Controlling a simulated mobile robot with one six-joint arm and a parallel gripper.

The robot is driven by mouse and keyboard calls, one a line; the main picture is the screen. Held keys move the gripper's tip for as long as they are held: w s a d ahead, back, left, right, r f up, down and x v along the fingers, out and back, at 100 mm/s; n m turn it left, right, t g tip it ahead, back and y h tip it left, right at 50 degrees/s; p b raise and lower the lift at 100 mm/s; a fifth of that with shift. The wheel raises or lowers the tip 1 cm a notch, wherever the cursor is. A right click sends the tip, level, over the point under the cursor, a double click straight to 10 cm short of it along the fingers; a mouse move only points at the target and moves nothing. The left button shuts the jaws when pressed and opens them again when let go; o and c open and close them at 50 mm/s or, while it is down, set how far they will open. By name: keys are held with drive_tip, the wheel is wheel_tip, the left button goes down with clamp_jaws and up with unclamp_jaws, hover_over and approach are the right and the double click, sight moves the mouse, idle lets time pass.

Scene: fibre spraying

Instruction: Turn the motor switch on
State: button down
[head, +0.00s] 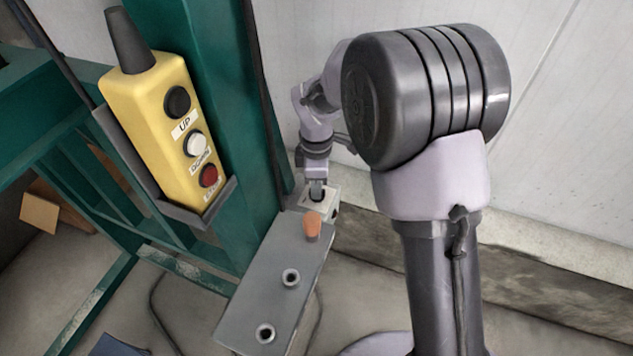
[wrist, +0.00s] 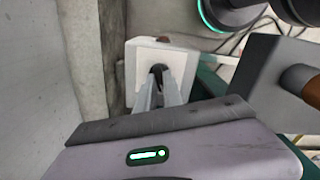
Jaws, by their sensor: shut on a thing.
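The motor switch is a small white box (head: 323,209) with a dark knob on its face, beside the green post in the head view. In the wrist view the box (wrist: 137,60) is at the upper middle, with the dark knob (wrist: 157,69) between the fingertips. My gripper (head: 317,190) reaches down onto the box in the head view. In the wrist view my gripper (wrist: 160,76) is shut on the knob, with both fingers close together. The fingers hide part of the knob, and I cannot tell which position it points to.
A grey box (head: 262,295) with an orange knob (head: 312,226) and two round fittings stands just in front of the switch. A yellow UP/DOWN pendant (head: 164,110) sits in a holder on the green frame (head: 208,50). A pale wall (head: 560,150) is close on the right.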

drive_tip(key=m+p, duration=0.2)
drive_tip(key=m, duration=0.3)
drive_tip(key=shift+r+m, duration=0.1)
drive_tip(key=shift+m, duration=0.2)
drive_tip(key=m, duration=0.5)
drive_tip(key=shift+w+p, duration=0.1)
drive_tip(key=shift+p, duration=0.2)
drive_tip(key=shift+m, duration=0.3)
drive_tip(key=c, duration=1.5)
unclamp_jaws()
wheel_tip(320, 180, up, 17)
drive_tip(key=p, duration=0.6)
drive_tip(key=shift+r, duration=0.15)
